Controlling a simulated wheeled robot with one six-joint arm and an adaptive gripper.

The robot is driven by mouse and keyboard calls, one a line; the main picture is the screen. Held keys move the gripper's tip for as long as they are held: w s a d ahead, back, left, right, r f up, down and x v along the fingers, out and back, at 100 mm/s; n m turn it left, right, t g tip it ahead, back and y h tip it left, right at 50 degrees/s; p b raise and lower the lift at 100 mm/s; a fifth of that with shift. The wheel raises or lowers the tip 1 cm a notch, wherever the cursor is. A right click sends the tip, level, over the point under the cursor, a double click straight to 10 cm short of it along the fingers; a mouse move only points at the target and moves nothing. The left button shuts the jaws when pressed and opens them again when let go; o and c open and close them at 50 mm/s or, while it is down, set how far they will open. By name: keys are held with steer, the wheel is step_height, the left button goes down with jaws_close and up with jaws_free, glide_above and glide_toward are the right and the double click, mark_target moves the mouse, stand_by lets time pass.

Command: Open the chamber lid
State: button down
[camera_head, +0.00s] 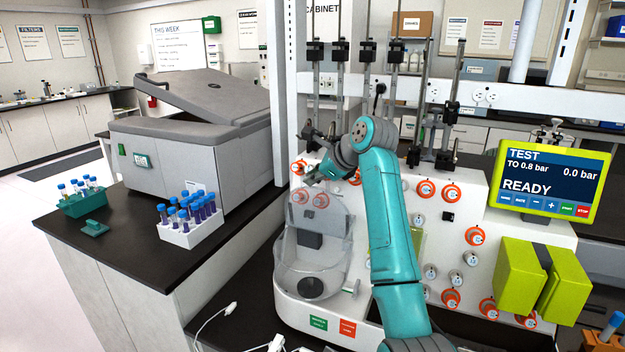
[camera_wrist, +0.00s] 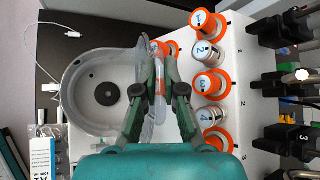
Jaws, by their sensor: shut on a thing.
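The cell processor (camera_head: 460,235) is a white machine with orange-ringed knobs. Its round chamber (camera_head: 300,288) is at the lower left of the front and holds a dark disc. The clear chamber lid (camera_head: 328,232) stands tilted up, away from the chamber. In the wrist view the lid (camera_wrist: 143,55) shows nearly edge-on between the fingers, and the chamber (camera_wrist: 82,105) lies uncovered to its left. My gripper (camera_head: 318,176) is at the lid's upper edge. In the wrist view my gripper (camera_wrist: 158,82) is shut on the lid; the exact contact is partly hidden by the fingers.
Numbered knobs (camera_wrist: 212,85) stand close to the right of my gripper. A green-framed screen (camera_head: 548,182) reads READY. Clamps on rods rise behind the machine. A grey centrifuge (camera_head: 195,150) and a white tube rack (camera_head: 190,232) stand on the left bench.

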stand_by(0.3)
steer(key=c, duration=1.5)
jaws_free()
steer(key=v, duration=1.2)
